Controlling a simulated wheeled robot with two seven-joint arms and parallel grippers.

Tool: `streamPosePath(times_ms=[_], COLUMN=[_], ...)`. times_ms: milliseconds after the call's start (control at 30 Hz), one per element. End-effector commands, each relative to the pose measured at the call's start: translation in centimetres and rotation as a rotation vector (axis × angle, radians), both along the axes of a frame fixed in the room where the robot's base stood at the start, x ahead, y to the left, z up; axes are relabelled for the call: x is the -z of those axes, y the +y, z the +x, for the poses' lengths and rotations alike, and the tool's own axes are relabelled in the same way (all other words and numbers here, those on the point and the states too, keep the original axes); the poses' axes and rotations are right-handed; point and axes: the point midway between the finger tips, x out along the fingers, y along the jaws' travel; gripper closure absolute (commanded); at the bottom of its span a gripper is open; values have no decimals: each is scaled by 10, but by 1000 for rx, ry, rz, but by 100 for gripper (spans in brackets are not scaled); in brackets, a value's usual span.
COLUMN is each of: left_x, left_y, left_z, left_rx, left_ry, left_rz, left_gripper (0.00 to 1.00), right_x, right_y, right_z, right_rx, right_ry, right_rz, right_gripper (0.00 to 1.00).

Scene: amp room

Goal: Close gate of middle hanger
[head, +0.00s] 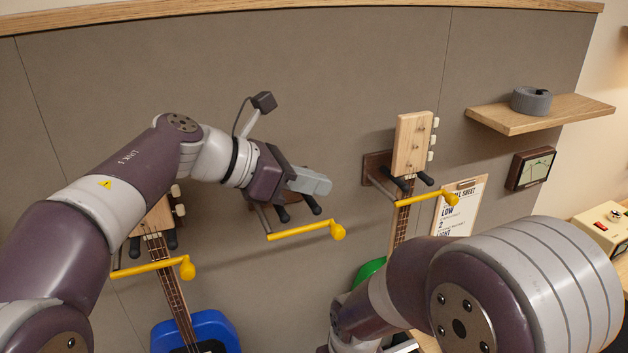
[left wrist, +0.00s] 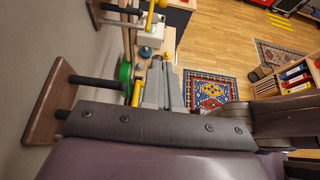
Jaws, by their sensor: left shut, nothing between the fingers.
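The middle hanger (head: 283,213) is on the grey wall panel, with two black prongs and no guitar on it. Its yellow gate (head: 300,230) lies across in front of the prongs, knob at the right end, parallel to the gates of the other two hangers. My left gripper (head: 316,183) is shut and empty, just above the prongs and gate. I cannot tell whether it touches them. The left wrist view shows a wooden hanger plate (left wrist: 50,100) and black prong beside the grey fingers (left wrist: 160,88). My right arm crosses the lower right; its gripper is out of view.
The left hanger's gate (head: 150,269) crosses a blue guitar's (head: 200,330) neck. The right hanger's gate (head: 425,200) crosses another guitar's neck below its headstock (head: 411,145). A clipboard sheet (head: 462,205) and wooden shelf (head: 540,113) are at right.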

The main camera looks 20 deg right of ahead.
Motion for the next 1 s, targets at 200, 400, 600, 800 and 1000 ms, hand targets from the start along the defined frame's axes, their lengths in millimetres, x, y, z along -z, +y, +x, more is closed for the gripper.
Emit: streamPosePath(times_ms=[200,400,600,800,1000], left_x=[17,30,44,58,68], left_y=[-17,-33,-46,-53,-57], left_z=[0,1,1,2,2], left_rx=[1,1,1,2,1], left_ry=[0,0,2,3,6], left_rz=[0,0,-1,134,134], left_gripper=[100,100,100,100,100], right_x=[14,19,15,10,8], right_y=[0,0,0,0,0], right_z=[0,0,0,0,0], right_rx=[0,0,0,0,0], right_ry=[0,0,0,0,0], right_rz=[0,0,0,0,0], right_gripper=[40,40,40,40,40])
